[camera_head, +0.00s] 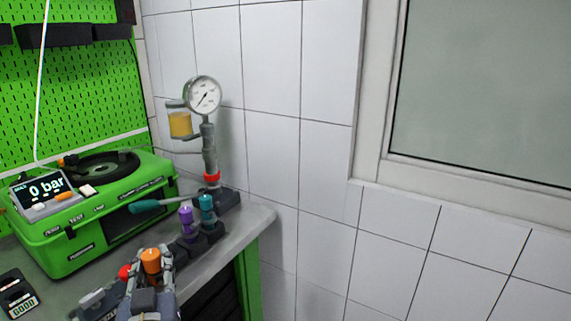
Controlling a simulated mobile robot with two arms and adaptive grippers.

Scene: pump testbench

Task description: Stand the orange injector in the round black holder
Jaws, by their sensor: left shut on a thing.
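The orange injector (151,259) is upright at the lower left, between the fingers of my left gripper (151,266). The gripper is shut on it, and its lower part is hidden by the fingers. A purple injector (187,222) and a teal injector (207,208) stand upright in black holders (189,246) beyond it, to the right. A round black part (104,167) lies on top of the green tester; I cannot tell whether it is the round black holder. My right gripper is out of view.
The green tester (112,227) with a "0 bar" display (45,190) stands at left. A pump with gauge (203,95) and a teal-handled lever (145,206) stands behind the injectors. The grey bench (232,234) ends just right of them. A red knob (125,272) sits beside my gripper.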

